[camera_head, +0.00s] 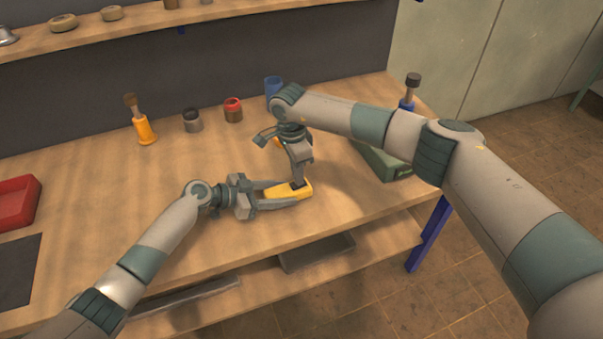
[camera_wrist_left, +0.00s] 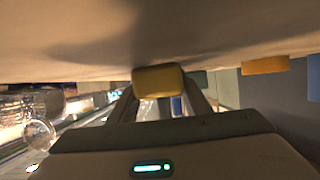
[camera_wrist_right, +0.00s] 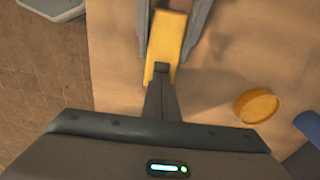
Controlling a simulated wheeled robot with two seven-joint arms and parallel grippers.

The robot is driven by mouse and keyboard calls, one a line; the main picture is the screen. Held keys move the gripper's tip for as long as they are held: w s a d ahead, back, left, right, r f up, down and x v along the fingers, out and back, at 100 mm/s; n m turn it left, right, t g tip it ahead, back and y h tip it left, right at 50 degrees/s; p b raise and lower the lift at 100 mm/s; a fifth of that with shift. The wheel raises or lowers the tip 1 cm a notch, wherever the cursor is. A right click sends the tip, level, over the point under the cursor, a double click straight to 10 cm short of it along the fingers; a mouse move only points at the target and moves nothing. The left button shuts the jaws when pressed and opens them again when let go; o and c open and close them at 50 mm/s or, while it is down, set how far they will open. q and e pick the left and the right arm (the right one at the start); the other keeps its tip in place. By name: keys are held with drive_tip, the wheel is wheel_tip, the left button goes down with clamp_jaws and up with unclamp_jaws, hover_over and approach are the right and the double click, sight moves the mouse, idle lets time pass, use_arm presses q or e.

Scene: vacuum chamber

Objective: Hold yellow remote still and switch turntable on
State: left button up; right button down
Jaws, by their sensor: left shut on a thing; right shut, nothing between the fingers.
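The yellow remote (camera_head: 291,192) lies near the front middle of the wooden table. My left gripper (camera_head: 284,193) is shut on it from the left, one finger along each side. The remote's yellow end shows between the fingers in the left wrist view (camera_wrist_left: 158,81). My right gripper (camera_head: 297,184) is above the remote, shut and empty, pointing down with its tips at the remote's top. The right wrist view shows these tips against the yellow remote (camera_wrist_right: 168,42); whether they press it I cannot tell. I cannot say for sure which thing is the turntable.
A green box (camera_head: 378,158) stands at the right, partly behind my right arm. An orange-yellow disc (camera_wrist_right: 257,105) lies near the remote. Brushes, small jars (camera_head: 233,110) and a blue cup (camera_head: 273,86) stand at the back. A red tray (camera_head: 16,203) is far left.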

drive_tip(key=shift+r, duration=0.15)
idle(0.3)
wheel_tip(320, 180, up, 14)
drive_tip(key=a, duration=0.1)
drive_tip(key=shift+s+a, duration=0.3)
drive_tip(key=shift+a, duration=0.1)
drive_tip(key=shift+w+d+h, duration=0.2)
drive_tip(key=shift+d+h, duration=0.1)
drive_tip(key=shift+d, duration=0.4)
drive_tip(key=shift+f, duration=0.25)
approach(292, 186)
drive_tip(key=d+f, duration=0.1)
drive_tip(key=f, duration=0.1)
drive_tip(key=d+f, duration=0.1)
drive_tip(key=w+d+f, duration=0.1)
drive_tip(key=d+f, duration=0.1)
drive_tip(key=shift+w+f, duration=0.1)
drive_tip(key=shift+f, duration=0.4)
drive_tip(key=shift+d, duration=0.1)
